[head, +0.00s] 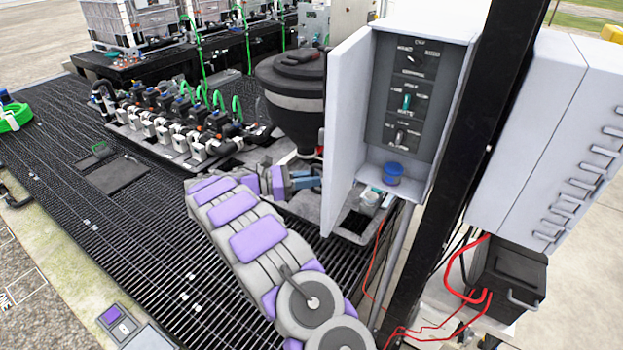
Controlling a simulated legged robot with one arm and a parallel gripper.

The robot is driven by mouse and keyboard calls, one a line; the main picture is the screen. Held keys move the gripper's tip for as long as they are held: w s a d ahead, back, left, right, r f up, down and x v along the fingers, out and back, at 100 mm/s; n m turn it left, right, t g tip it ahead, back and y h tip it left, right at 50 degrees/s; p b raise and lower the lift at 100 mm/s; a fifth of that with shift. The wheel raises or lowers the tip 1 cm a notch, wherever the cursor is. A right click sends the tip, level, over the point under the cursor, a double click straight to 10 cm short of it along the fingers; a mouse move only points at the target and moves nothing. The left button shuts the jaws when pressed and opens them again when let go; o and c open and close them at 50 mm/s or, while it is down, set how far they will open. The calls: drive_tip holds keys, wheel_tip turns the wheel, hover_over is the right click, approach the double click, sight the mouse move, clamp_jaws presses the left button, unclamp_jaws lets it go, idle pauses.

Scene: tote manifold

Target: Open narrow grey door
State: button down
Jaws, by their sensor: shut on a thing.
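The narrow grey door (345,130) stands swung open on the left side of a grey control cabinet (452,22). Inside the cabinet, a dark panel (407,90) with several rotary switches shows, one of them green. My gripper (309,181) is at the free left edge of the door, at its lower half. It is shut on the door edge, though the contact is small in view and the door partly hides the fingertips. My arm reaches up to it from the bottom of the picture.
A blue round object (393,171) sits on the cabinet floor. A black post (470,130) stands right of the cabinet, with another grey cabinet (550,140) beyond. A black lidded drum (292,95) stands behind the gripper. Open grating (110,250) lies to the left.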

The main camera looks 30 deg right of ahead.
drive_tip(key=shift+w+a+r+g, duration=0.1)
drive_tip(key=shift+w+g, duration=0.4)
drive_tip(key=shift+m, duration=0.3)
drive_tip(key=c, duration=1.6)
unclamp_jaws()
drive_tip(key=o, duration=0.4)
drive_tip(key=shift+d, duration=0.45)
drive_tip(key=shift+w+a, duration=0.15)
drive_tip(key=shift+a, duration=0.2)
drive_tip(key=shift+p+v, duration=1)
drive_tip(key=shift+v, duration=2.85)
